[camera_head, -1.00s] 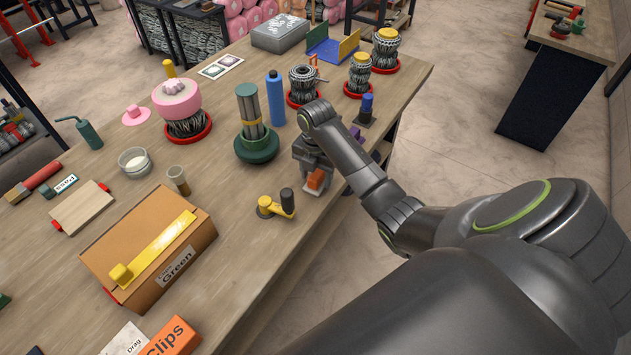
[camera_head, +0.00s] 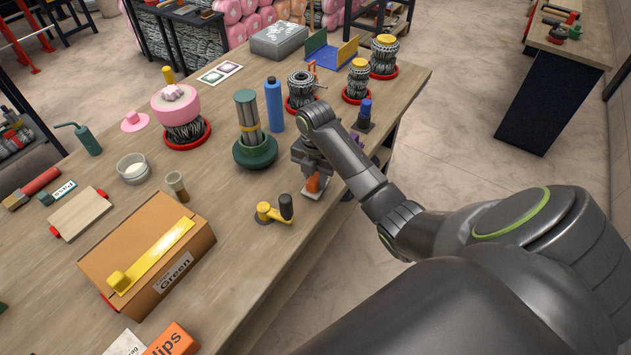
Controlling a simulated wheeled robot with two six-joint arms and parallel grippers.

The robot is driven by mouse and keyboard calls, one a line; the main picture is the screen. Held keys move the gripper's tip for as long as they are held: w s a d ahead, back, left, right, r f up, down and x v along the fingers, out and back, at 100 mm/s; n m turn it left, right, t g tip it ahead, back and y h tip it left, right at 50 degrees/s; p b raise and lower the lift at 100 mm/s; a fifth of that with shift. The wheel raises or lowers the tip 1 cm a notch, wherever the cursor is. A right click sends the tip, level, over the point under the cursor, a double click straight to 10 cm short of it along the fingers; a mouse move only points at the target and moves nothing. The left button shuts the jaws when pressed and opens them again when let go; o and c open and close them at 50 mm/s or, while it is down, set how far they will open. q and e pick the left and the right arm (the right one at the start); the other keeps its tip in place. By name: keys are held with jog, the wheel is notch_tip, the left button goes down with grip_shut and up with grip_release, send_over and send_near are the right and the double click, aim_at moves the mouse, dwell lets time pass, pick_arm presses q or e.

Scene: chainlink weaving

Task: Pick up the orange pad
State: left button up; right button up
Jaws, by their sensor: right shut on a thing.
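The orange pad (camera_head: 313,184) is a small orange block at the table's right edge, with a pale flat piece (camera_head: 314,194) under it. My right gripper (camera_head: 313,174) points down over the pad and is shut on it; the fingers partly hide its upper part. I cannot tell whether the pad touches the table. My left gripper is not in the picture.
A yellow-handled tool (camera_head: 268,213) with a dark knob lies just left of the pad. A green holder with rods (camera_head: 255,150) and a blue bottle (camera_head: 275,105) stand behind. A cardboard box (camera_head: 185,270) is at the front left.

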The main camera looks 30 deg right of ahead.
aim_at(315, 176)
notch_tip(315, 176, up, 4)
jog(key=shift+w+f, duration=0.1)
notch_tip(315, 176, up, 4)
jog(key=p, duration=0.3)
jog(key=shift+f, duration=0.15)
jog(key=shift+r+p, duration=0.7)
jog(key=shift+p, duration=0.25)
